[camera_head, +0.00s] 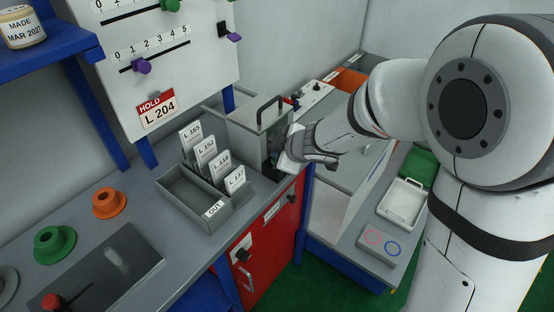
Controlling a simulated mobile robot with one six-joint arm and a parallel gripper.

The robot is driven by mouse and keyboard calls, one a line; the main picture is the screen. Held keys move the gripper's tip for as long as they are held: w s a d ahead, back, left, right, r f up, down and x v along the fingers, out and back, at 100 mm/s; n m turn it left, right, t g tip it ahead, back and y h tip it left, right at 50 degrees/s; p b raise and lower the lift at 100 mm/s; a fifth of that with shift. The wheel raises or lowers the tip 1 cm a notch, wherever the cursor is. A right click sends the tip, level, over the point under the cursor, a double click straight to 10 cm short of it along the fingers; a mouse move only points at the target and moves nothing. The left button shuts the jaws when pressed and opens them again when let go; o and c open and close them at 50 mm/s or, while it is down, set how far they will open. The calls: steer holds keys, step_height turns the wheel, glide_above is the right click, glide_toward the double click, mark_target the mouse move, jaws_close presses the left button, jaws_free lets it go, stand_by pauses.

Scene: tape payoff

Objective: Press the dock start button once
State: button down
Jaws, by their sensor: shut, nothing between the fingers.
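My gripper (287,160) is at the right side of a grey box with a handle on top (262,112), close to the box's dark front. Its fingertips are small and partly hidden, and I cannot tell whether they touch the box. The gripper is shut with nothing seen in it. A red knob-like button (52,301) stands on a dark plate (110,270) at the lower left, far from my gripper. No label reading dock start is legible, so I cannot tell which control is the dock start button.
A grey tray (180,196) with several labelled cards stands left of the box. Orange (109,201) and green (54,243) spools sit on the bench. A red cabinet (266,245) is below. A white tray (403,203) and a pad with two rings (383,243) lie at right.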

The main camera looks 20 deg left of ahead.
steer(key=shift+f+b, duration=0.35)
steer(key=shift+f, duration=0.1)
stand_by(0.4)
stand_by(0.3)
steer(key=shift+r+p, duration=0.9)
steer(key=shift+p, duration=0.1)
step_height(320, 180, up, 5)
steer(key=p, duration=0.5)
stand_by(0.4)
